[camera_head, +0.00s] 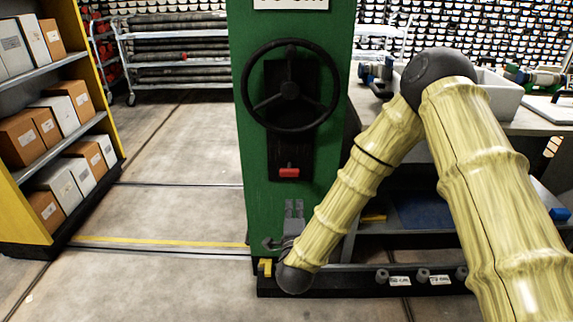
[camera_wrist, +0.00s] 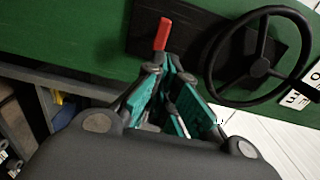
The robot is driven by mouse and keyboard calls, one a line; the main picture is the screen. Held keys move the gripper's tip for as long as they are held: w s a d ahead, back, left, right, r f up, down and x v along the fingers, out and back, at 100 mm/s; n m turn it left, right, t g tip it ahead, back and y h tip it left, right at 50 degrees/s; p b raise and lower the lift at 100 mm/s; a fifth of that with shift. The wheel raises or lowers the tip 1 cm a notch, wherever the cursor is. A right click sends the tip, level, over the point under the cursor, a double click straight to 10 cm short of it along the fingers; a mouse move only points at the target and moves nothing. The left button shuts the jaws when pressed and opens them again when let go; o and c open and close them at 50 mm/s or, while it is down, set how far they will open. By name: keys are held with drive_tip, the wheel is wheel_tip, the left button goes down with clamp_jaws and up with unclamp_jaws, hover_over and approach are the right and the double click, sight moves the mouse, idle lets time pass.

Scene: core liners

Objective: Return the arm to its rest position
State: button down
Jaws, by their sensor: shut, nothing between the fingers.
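My arm (camera_head: 352,185) reaches in from the right in the head view, bends at a dark elbow and runs down to the foot of a green cabinet (camera_head: 247,190). My gripper (camera_wrist: 168,66) is shut and empty in the wrist view, its teal-padded fingers meeting at the tips. The tips point at a red handle (camera_wrist: 162,33) on the cabinet's dark plate; whether they touch it cannot be told. The handle also shows in the head view (camera_head: 289,172), below a black handwheel (camera_head: 332,92). In the head view the gripper is small and its fingers are unclear.
A shelf with boxes (camera_head: 42,72) stands at the left. A rack of long cores (camera_head: 178,46) is at the back. A workbench (camera_head: 530,127) with a white bin (camera_head: 500,97) lies behind my arm at the right. The floor between shelf and cabinet is clear.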

drive_tip(key=s+d+f+n+g+y, duration=0.1)
drive_tip(key=s+d+f+n+g, duration=0.2)
drive_tip(key=s+f, duration=0.4)
drive_tip(key=s+d+f+n+g+y, duration=0.1)
drive_tip(key=s+f+n+g, duration=0.3)
drive_tip(key=f, duration=0.5)
drive_tip(key=s+d+f+n+g, duration=0.2)
drive_tip(key=s+f+n, duration=0.2)
drive_tip(key=s+f, duration=0.3)
drive_tip(key=s+d+f+n+g, duration=0.4)
drive_tip(key=s+f, duration=0.3)
drive_tip(key=s, duration=0.4)
drive_tip(key=s+d+f+n+g, duration=0.1)
drive_tip(key=s+d+n+g, duration=0.15)
drive_tip(key=s, duration=0.45)
drive_tip(key=s+d+f+n+g, duration=0.1)
drive_tip(key=s+d+g, duration=0.1)
drive_tip(key=s+d, duration=0.35)
wheel_tip(320, 180, up, 18)
drive_tip(key=s+a+p, duration=0.1)
drive_tip(key=s+p, duration=0.1)
drive_tip(key=p, duration=1.6)
drive_tip(key=shift+a+r+h, duration=0.15)
drive_tip(key=shift+r+h, duration=0.05)
drive_tip(key=shift+h, duration=0.2)
drive_tip(key=shift+w+a+g, duration=0.1)
drive_tip(key=shift+w+g, duration=0.05)
drive_tip(key=shift+g, duration=0.1)
